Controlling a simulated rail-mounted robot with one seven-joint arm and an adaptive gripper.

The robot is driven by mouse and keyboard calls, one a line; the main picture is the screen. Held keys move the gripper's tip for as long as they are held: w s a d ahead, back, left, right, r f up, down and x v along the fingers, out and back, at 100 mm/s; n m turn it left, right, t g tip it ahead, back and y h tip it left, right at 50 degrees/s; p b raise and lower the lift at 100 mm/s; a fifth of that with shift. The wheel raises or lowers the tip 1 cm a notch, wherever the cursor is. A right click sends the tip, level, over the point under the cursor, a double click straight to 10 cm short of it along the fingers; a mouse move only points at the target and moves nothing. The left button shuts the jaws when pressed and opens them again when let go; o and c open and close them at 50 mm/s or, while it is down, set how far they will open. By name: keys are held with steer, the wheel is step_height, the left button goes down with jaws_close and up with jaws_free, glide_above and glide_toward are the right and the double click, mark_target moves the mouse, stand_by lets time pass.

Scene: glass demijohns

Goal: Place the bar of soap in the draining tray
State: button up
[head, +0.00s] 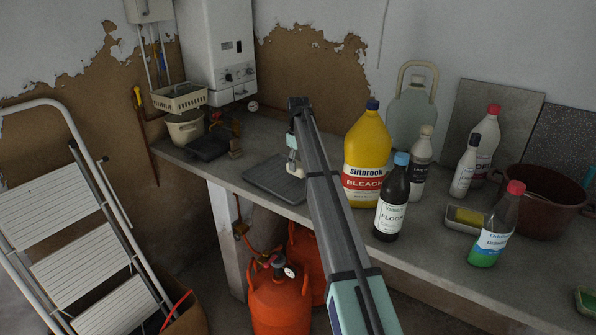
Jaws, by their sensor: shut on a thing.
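My gripper (293,158) hangs from the far end of my arm, over the back of the worktop, partly hidden by the arm. It is shut on a small pale block, which looks like the bar of soap (296,169). The view is too small to show the fingers clearly. A flat dark grey ribbed tray, which looks like the draining tray (262,179), lies on the worktop below and to the left of the gripper. Its right part is hidden behind my gripper and arm. The soap appears above the tray's right part; I cannot tell whether they touch.
A yellow bleach bottle (369,160) stands close right of my arm, with a dark floor-cleaner bottle (391,205) in front. A small dish with a yellow sponge (468,216) lies further right. A black tray (207,146) lies left.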

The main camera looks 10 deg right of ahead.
mark_target(298, 171)
steer(key=shift+f+p, duration=0.45)
steer(key=shift+f, duration=1.55)
steer(key=shift+f, duration=0.1)
steer(key=o, duration=1.3)
step_height(298, 171, up, 12)
steer(key=b, duration=0.2)
steer(key=shift+b, duration=0.3)
